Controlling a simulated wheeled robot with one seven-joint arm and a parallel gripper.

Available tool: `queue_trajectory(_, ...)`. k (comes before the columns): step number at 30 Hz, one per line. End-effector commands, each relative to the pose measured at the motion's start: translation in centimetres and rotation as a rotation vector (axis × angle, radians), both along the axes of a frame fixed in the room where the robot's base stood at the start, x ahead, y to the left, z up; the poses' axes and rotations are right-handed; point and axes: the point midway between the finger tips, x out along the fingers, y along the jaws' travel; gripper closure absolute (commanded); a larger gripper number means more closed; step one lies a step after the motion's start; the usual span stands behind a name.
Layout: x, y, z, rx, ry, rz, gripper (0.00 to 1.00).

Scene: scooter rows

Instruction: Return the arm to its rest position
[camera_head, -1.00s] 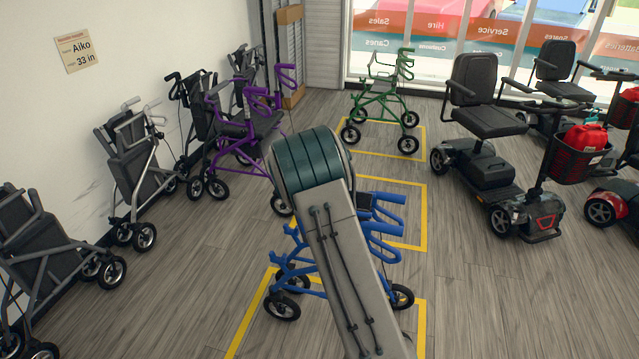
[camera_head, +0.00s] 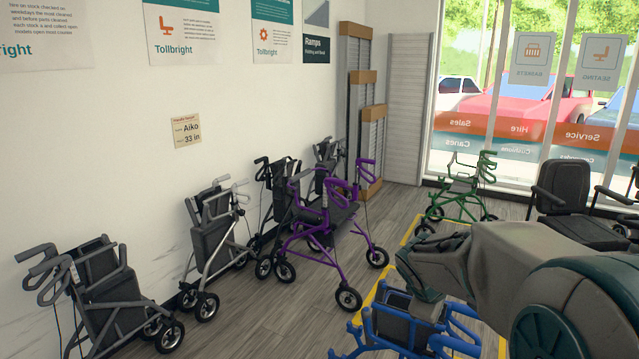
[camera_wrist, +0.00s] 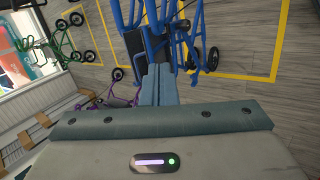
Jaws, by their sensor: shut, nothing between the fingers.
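My arm (camera_head: 490,270) crosses the lower right of the head view, bent, with its large teal joint close to the camera. In the wrist view my gripper (camera_wrist: 158,84) is shut, its two fingers together with nothing between them. The fingers point toward a blue rollator (camera_wrist: 165,35); whether they touch it I cannot tell. In the head view the blue rollator (camera_head: 405,325) stands below and partly behind my arm, at the bottom edge.
A purple rollator (camera_head: 330,225) stands left of my arm, with several grey and black rollators along the white wall. A green rollator (camera_head: 460,190) stands farther back by the window. A black scooter seat (camera_head: 565,188) is at right.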

Motion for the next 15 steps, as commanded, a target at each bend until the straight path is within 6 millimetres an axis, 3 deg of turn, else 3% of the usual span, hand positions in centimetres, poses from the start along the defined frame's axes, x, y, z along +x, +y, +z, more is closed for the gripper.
queue_trajectory(1,-2.3,0.4,0.5,0.066,-0.018,-0.077,1.00)
queue_trajectory(9,-13.2,4.2,0.8,0.409,-0.047,-0.476,1.00)
queue_trajectory(15,-19.2,7.1,0.1,0.598,-0.031,-0.701,1.00)
